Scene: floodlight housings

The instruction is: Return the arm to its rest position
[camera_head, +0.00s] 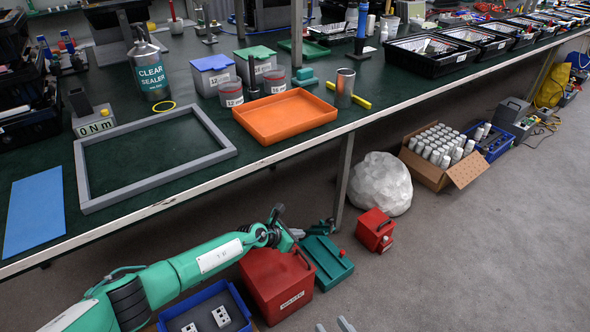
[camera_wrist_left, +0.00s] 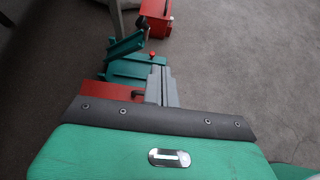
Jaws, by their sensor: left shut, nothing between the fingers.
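My left arm comes in from the left in the head view, in front of the workbench. Its gripper (camera_head: 298,233) is beyond the bench's front edge, above the red box and the teal device on the floor. In the left wrist view the grey fingers of the left gripper (camera_wrist_left: 161,86) are together, with nothing between them. Two grey fingertips of my right gripper (camera_head: 334,327) show at the bottom edge of the head view, apart from each other. The rest of the right gripper is out of frame.
Below the left arm are a red box (camera_head: 277,287), a teal device (camera_head: 328,268) and a blue crate (camera_head: 232,297). A small red box (camera_head: 375,229), white bag (camera_head: 380,183) and carton (camera_head: 432,173) stand further right. An orange tray (camera_head: 284,116) and grey frame (camera_head: 157,122) lie on the bench.

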